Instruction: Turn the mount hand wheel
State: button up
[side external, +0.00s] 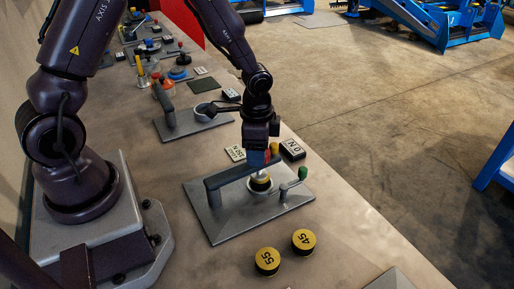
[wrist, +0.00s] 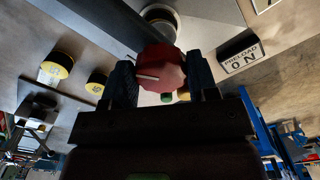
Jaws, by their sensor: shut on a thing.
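The hand wheel is a red, many-sided knob (wrist: 160,66) with a white line on its face, in the middle of the wrist view. My gripper (wrist: 161,76) has one finger on each side of it and is shut on it. In the side view my gripper (side external: 262,156) points down over the mount, and only a sliver of red shows there. The mount is a grey plate (side external: 222,228) with a dark arm (side external: 228,175) reaching over it. A yellow-and-black round piece (side external: 260,184) sits beneath the wheel. The wheel's lower side is hidden.
A green-tipped lever (side external: 303,173) stands right of the wheel. A PRELOAD ON block (side external: 292,149) and a 250 N card (side external: 235,153) lie behind. Two yellow-topped discs, 55 (side external: 267,260) and 45 (side external: 304,240), lie in front. A second grey fixture (side external: 184,128) stands farther back.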

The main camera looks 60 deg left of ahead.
jog(key=shift+m, duration=0.9)
jog(key=o, duration=0.9)
jog(key=shift+o, duration=0.2)
jog(key=shift+r, duration=0.1)
notch_tip(320, 180, up, 13)
